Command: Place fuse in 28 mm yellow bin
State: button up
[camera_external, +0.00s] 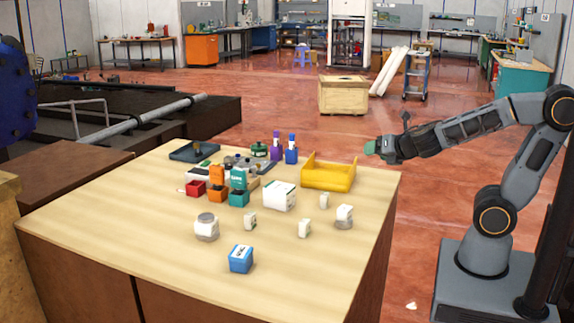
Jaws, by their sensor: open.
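A yellow bin (328,179) with an open top sits near the right back part of the light wooden table. My gripper (371,148) is open, just right of the bin and higher in the picture, near the table's back right corner. Its greenish tip points left and I see nothing held in it. I cannot make out the fuse for certain; the small items on the table are too small to identify.
The table (130,235) holds a white box (279,196), a blue box (241,259), a lidded jar (206,227), small red (195,188), orange (217,192) and teal (239,197) bins, purple and blue bottles (291,149), and a dark tray (194,151). The front left is clear.

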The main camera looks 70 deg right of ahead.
jog(key=s+a+f+m+g+y, duration=0.2)
jog(key=s+a+m+g+y, duration=0.1)
jog(key=m, duration=0.9)
jog(key=s+a+f+m+g+y, duration=0.3)
jog(key=s+a+m, duration=0.3)
jog(key=m, duration=0.7)
jog(key=shift+s+a+f+g+y, duration=0.2)
jog(key=shift+s+f+g+y, duration=0.2)
jog(key=shift+g, duration=0.4)
jog(key=shift+r, duration=0.15)
